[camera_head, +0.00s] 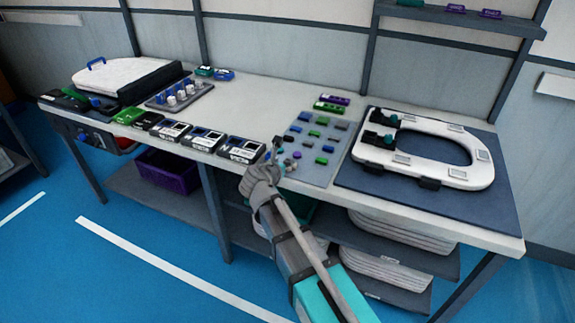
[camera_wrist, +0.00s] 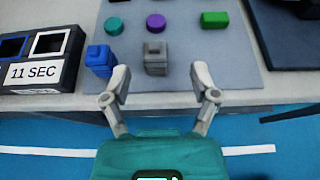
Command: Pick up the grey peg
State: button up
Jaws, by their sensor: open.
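The grey peg (camera_wrist: 155,58) is a squarish grey block with a smaller raised top. It stands near the front edge of the grey mat (camera_wrist: 185,75) in the wrist view. My gripper (camera_wrist: 159,78) is open, one fingertip to each side of the peg in the picture. Neither finger appears to touch it, and its height above the mat is hard to tell. In the head view my gripper (camera_head: 271,160) is over the front left of the mat, and I cannot make out the grey peg there.
A blue peg (camera_wrist: 100,60) stands close left, by my left finger. A teal disc (camera_wrist: 114,26), a purple disc (camera_wrist: 156,21) and a green block (camera_wrist: 214,19) lie behind. A black box marked 11 SEC (camera_wrist: 40,58) is at left. A white toilet seat (camera_head: 445,130) lies right.

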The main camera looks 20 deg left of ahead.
aim_at(288, 160)
jog(key=shift+a+b+x, duration=0.15)
jog(key=shift+b+x, duration=0.4)
jog(key=shift+x, duration=0.75)
jog(key=shift+a+b+x, duration=0.15)
jog(key=shift+b+x, duration=0.35)
jog(key=shift+x, duration=0.8)
grip_shut()
